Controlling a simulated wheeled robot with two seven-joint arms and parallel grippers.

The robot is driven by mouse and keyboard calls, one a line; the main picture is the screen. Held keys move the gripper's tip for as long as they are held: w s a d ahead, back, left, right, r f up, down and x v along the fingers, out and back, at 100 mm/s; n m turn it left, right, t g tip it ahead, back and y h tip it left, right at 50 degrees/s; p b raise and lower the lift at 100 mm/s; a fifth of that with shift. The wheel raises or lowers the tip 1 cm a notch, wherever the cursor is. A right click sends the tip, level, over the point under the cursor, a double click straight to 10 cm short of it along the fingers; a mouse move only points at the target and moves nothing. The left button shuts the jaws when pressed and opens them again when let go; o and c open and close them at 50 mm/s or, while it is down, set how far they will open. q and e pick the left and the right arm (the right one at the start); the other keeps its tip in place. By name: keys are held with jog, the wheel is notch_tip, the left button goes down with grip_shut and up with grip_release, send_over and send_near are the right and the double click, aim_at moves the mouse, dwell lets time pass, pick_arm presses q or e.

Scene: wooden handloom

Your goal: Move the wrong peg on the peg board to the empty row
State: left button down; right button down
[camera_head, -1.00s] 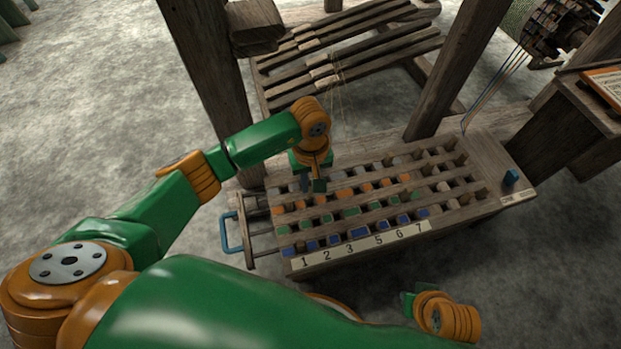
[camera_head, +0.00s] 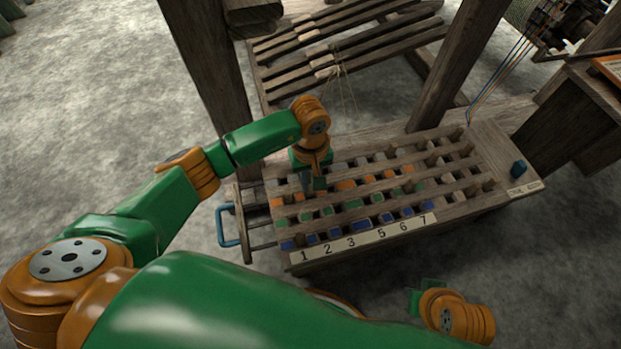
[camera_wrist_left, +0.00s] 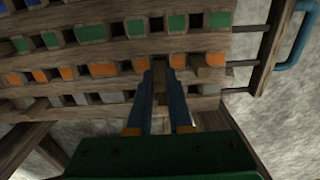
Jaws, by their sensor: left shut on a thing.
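The wooden peg board (camera_head: 465,205) has slats with rows of blue, green, orange and grey squares, and a numbered strip (camera_head: 375,237) along its near edge. Several wooden pegs stand in it, mostly toward the right side. My left gripper (camera_head: 318,182) is over the left part of the board, around the orange and grey rows. In the left wrist view its fingers (camera_wrist_left: 166,72) are close together at the orange row, shut on a peg that they mostly hide. My right gripper (camera_head: 427,286) shows at the bottom, apart from the board; its fingers are unclear.
A blue handle (camera_head: 228,228) sticks out at the board's left end. A thick wooden post (camera_head: 212,85) stands close behind my left forearm, with slatted treadles (camera_head: 335,65) behind the board.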

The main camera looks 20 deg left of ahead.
pick_arm(q)
jog(key=shift+f+b, duration=0.9)
jog(key=shift+f, duration=0.25)
jog(key=shift+r, duration=0.1)
jog(key=c, duration=0.8)
grip_release()
jog(key=shift+o, duration=0.2)
notch_tip(320, 180, up, 7)
jog(key=p, duration=0.3)
